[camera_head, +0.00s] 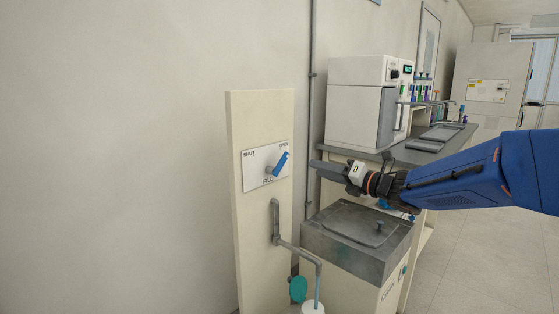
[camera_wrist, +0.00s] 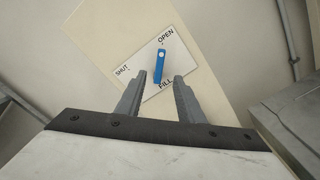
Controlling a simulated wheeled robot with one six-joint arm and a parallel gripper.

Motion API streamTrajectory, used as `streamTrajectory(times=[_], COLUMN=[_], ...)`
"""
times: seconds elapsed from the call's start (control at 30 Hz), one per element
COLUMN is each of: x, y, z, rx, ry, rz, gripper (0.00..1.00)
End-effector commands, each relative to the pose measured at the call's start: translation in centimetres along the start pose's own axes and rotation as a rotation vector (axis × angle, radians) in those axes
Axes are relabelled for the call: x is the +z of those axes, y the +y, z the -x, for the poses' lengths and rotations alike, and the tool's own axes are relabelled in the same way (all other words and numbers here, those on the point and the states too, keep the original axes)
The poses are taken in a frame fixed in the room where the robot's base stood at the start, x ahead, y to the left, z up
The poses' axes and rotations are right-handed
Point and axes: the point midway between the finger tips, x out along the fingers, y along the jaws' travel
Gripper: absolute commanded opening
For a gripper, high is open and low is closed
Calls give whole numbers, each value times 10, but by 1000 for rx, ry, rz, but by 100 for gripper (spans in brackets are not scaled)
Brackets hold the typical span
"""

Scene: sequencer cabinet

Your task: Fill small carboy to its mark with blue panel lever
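The blue lever (camera_head: 279,164) is on a white plate (camera_head: 252,172) marked SHUT, OPEN and FILL, on an upright cream panel. Its free end points up and right toward OPEN. In the wrist view the lever (camera_wrist: 159,66) shows ahead of and between my fingertips, with nothing held. My gripper (camera_head: 317,167) is open, a little right of the lever and apart from it in the head view. The small carboy (camera_head: 313,308) shows only its white top at the bottom edge, below the spout (camera_head: 318,267). A thin pale-blue line, apparently water, runs from spout to carboy. The mark is out of view.
A teal disc (camera_head: 298,289) hangs beside the spout. A grey-topped cabinet (camera_head: 345,235) stands right of the panel, under my arm. Behind it, a bench carries a white instrument (camera_head: 356,103) and grey trays (camera_head: 430,142). Open floor lies at the right.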

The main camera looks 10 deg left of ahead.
Motion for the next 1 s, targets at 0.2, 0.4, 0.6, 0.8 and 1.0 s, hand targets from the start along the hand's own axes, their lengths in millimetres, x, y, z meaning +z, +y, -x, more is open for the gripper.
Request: streamTrajectory(times=[0.2, 0.4, 0.6, 0.8, 1.0], x=[-1, -1, 0, 0, 0], y=[0, 0, 0, -1, -1], z=[-37, -72, -108, -138, -156], rx=[0, -1, -1, -2, -3], ry=[1, 1, 0, -1, -1], rz=[-3, -2, -4, -4, -3], gripper=[34, 34, 34, 34, 34])
